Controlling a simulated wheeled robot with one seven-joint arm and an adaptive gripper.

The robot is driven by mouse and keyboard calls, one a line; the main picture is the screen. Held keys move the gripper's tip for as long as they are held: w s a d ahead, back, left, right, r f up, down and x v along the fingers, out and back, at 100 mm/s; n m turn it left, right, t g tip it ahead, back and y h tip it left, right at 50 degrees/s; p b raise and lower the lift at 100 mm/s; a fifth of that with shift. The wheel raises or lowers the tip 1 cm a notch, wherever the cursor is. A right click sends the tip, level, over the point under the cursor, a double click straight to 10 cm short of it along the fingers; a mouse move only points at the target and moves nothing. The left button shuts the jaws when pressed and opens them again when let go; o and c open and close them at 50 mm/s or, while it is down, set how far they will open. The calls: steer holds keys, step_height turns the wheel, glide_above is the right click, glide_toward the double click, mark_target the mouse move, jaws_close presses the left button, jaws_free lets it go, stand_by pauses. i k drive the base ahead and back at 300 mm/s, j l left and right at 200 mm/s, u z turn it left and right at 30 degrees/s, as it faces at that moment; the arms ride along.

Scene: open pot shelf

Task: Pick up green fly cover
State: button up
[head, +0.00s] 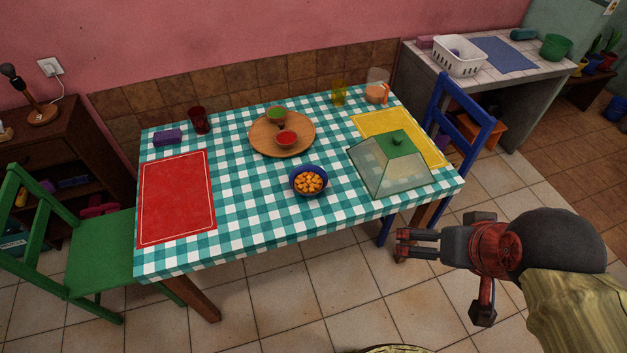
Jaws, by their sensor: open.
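The green fly cover (390,165) is a see-through mesh pyramid with a solid green top and a small knob. It stands upright on the right end of the checked table (240,210), partly over a yellow placemat (432,149). My gripper (400,245) is open and empty, in front of the table's right front edge. In the picture it is below the cover and apart from it, with its fingers pointing left.
A blue bowl (309,190) of orange food sits left of the cover. A wooden tray (262,146) with small bowls, a red placemat (178,200) and cups are also on the table. A blue chair (480,115) stands at the right end, a green chair (95,250) at left.

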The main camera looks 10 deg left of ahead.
mark_target(388, 163)
steer(key=i+l+u, duration=0.35)
steer(key=i, duration=0.25)
steer(key=i+l+u, duration=0.4)
steer(key=i, duration=0.2)
steer(key=j, duration=0.05)
